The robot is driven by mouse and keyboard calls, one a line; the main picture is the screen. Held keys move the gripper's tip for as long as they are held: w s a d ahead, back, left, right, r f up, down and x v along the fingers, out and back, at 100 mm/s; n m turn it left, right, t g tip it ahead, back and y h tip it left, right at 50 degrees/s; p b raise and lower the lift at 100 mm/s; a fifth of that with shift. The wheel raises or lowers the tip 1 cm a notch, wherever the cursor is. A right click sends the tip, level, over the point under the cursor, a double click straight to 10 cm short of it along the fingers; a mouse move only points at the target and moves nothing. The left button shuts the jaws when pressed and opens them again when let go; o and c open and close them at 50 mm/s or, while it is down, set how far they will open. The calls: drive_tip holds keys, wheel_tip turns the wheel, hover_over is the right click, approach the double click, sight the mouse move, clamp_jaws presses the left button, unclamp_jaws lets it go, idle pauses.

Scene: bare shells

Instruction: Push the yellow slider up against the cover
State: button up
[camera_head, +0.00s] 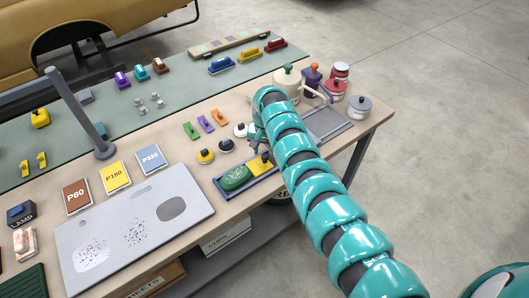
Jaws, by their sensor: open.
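A yellow block (259,165), which looks like the yellow slider, lies at the right part of a shallow blue tray (222,192) near the table's front edge. A rounded green piece with pale marks (236,177), possibly the cover, lies in the same tray to its left. My gripper (262,150) is over the far side of the yellow block, with its fingers open. My teal arm hides part of the gripper and the tray's right end. I cannot tell whether the fingers touch the block.
Yellow (206,156) and black (226,145) round knobs stand just behind the tray. A grey board (135,228) lies to the left. Jars (335,88) and a grey tray (326,124) are to the right. A dark post (84,115) rises at the left.

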sight(264, 155)
wheel_tip(264, 155, up, 15)
drive_tip(key=shift+a, duration=0.2)
idle(0.4)
idle(0.4)
